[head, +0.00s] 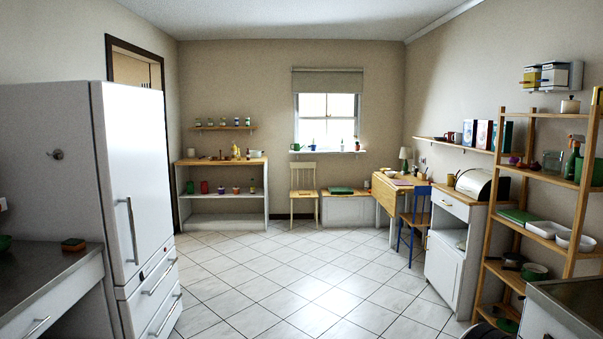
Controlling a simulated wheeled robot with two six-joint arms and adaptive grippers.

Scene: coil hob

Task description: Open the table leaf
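The wooden table (408,180) stands against the right wall near the far corner. Its leaf (386,198) hangs down on the table's left side, facing the open floor. A lamp, a small plant pot and some flat items stand on the tabletop. A blue chair (413,219) stands at the table's near side and hides part of the table's legs. The table is across the room from me. Neither of my grippers shows in the head view.
White tiled floor (290,265) is clear through the middle, up to the table. A tall fridge (140,180) stands at left. A white cabinet (446,268) with a bread bin and a wooden shelf rack (500,190) line the right. A cream chair (304,192) stands below the window.

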